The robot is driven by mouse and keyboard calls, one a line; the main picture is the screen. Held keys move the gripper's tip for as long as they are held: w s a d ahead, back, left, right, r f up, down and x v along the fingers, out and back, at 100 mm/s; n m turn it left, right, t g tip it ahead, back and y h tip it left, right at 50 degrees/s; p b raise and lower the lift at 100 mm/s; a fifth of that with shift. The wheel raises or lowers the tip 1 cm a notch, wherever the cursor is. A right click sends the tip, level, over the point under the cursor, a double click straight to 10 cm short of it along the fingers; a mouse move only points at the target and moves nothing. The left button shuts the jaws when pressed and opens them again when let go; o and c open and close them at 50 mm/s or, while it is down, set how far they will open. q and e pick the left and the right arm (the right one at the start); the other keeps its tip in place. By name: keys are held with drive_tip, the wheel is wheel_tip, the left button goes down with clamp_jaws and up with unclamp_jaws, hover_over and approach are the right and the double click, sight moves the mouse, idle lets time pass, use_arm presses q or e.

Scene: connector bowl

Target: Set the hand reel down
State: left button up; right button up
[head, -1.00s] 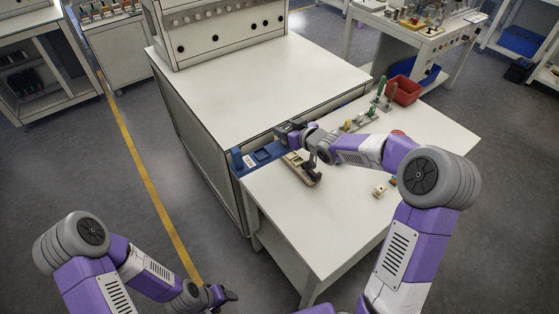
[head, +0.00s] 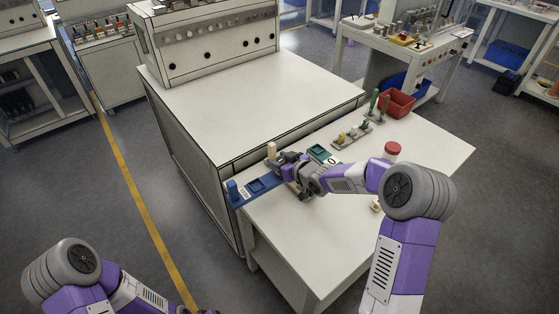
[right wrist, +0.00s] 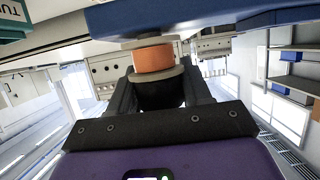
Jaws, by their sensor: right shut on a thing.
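The hand reel (right wrist: 153,60) shows in the right wrist view as an orange drum with a grey flange, between the two dark fingers of my right gripper (right wrist: 160,88). In the head view my right gripper (head: 280,163) is over the left part of the white table (head: 345,220), beside a blue tray (head: 238,195). It is shut on the reel. A tan upright piece stands up at the fingertips; I cannot tell if it belongs to the reel. The blue edge is very close to the drum in the wrist view; contact is unclear. My left gripper is cut off by the bottom edge.
A green tray (head: 321,153) lies behind my right wrist. A stand with several small parts (head: 352,135), a red bin (head: 396,102) and a red-lidded jar (head: 392,149) are further right. A small beige part (head: 375,206) lies near my forearm. The front of the table is clear.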

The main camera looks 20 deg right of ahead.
drive_tip(key=shift+f, duration=0.25)
drive_tip(key=o, duration=1.2)
drive_tip(key=shift+o, duration=0.2)
drive_tip(key=shift+r+p, duration=0.4)
drive_tip(key=shift+r, duration=0.2)
drive_tip(key=p+v, duration=0.2)
drive_tip(key=v, duration=1)
